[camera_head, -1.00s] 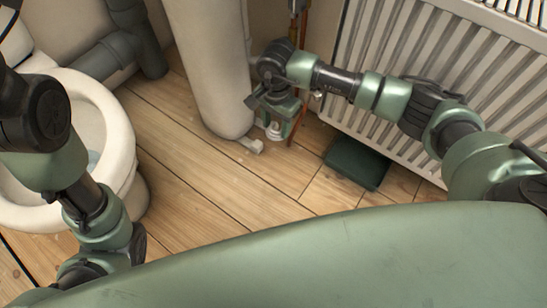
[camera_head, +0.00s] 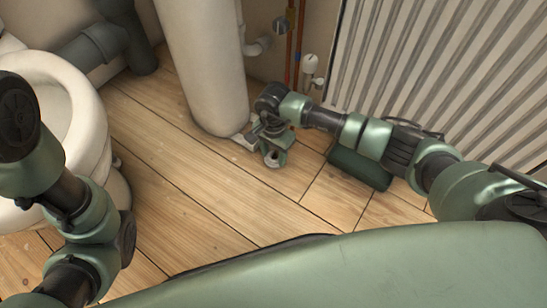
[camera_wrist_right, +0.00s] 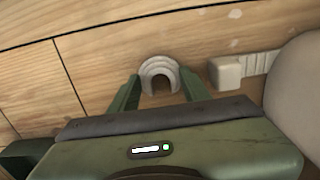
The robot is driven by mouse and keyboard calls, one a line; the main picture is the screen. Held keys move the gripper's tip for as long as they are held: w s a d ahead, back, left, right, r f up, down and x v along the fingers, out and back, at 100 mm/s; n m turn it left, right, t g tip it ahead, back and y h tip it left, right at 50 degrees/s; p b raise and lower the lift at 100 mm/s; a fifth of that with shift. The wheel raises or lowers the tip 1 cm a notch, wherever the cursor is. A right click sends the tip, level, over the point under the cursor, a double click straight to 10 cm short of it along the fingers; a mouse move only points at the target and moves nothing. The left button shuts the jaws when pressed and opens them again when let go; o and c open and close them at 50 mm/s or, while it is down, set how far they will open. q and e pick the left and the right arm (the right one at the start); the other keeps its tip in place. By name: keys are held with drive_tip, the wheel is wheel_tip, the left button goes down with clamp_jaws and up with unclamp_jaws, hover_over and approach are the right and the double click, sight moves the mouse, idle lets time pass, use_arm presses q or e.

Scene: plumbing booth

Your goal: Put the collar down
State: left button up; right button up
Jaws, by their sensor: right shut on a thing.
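The collar is a small pale grey ribbed ring or arch. It shows between the two green fingers in the right wrist view (camera_wrist_right: 160,68), with wood floor visible through its opening. In the head view the collar (camera_head: 272,161) is a small pale spot at the tip of my right gripper (camera_head: 273,152), partly hidden by it. My right gripper is shut on the collar, over the floor just right of the white column's foot. I cannot tell whether the collar touches the floor. My left arm is at the left edge; its gripper is not seen.
A white column (camera_head: 203,65) stands close left of the right gripper, with a pale bracket (camera_wrist_right: 230,73) at its foot. A white radiator (camera_head: 440,75) and a dark green box (camera_head: 359,167) are to the right. A toilet (camera_head: 90,130) stands left. The middle floor is clear.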

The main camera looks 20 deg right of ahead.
drive_tip(key=shift+f, duration=0.15)
drive_tip(key=o, duration=1.4)
drive_tip(key=shift+c, duration=0.2)
wheel_tip(320, 180, up, 12)
drive_tip(key=p, duration=0.9)
